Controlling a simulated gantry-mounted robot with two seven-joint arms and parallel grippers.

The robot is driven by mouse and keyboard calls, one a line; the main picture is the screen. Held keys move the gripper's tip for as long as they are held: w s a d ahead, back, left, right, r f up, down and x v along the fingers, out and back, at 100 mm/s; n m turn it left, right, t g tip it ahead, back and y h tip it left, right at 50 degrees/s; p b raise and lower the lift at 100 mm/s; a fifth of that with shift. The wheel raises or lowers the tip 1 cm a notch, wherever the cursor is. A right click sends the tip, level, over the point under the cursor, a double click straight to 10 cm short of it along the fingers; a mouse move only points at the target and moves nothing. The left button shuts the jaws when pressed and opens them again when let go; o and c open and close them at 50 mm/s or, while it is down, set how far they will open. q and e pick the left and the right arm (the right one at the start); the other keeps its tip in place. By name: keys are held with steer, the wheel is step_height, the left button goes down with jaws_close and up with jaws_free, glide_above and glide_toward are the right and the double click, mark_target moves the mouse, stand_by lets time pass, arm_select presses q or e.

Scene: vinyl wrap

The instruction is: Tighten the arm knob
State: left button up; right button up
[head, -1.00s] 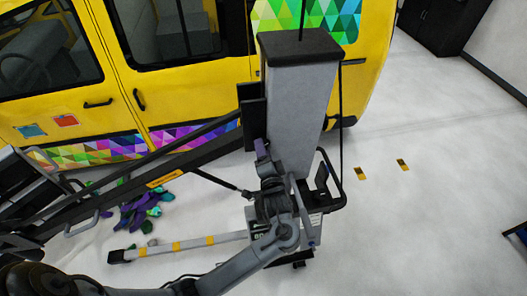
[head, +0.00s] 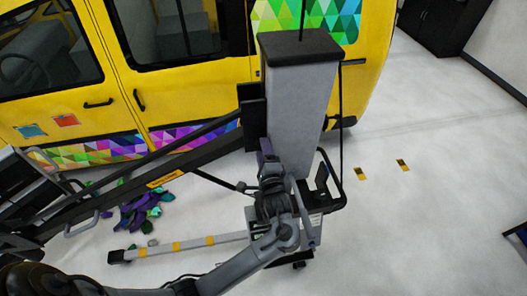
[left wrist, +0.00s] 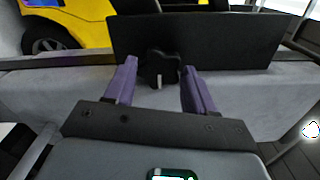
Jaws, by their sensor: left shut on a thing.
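The arm knob (left wrist: 160,68) is black and lobed, with a light mark on its face, and sits in front of a black plate (left wrist: 200,40) in the left wrist view. In the head view my left gripper (head: 265,150) reaches up beside the grey column (head: 300,110) of a wheeled stand. The knob is hidden there behind my wrist and gripper.
A long black arm (head: 130,185) runs left from the column. A yellow van (head: 190,90) stands behind. A yellow-banded grey leg (head: 190,246) and several purple and green pieces (head: 140,207) are on the floor. The floor at the right is mostly clear.

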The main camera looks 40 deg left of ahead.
stand_by(0.3)
arm_select(q)
steer(key=o, duration=1)
steer(key=shift+o, duration=0.2)
steer(key=shift+s+d, duration=0.1)
steer(key=shift+d, duration=0.05)
steer(key=v, duration=1)
steer(key=shift+d, duration=0.2)
steer(key=shift+s+f, duration=0.1)
steer(key=shift+s, duration=0.1)
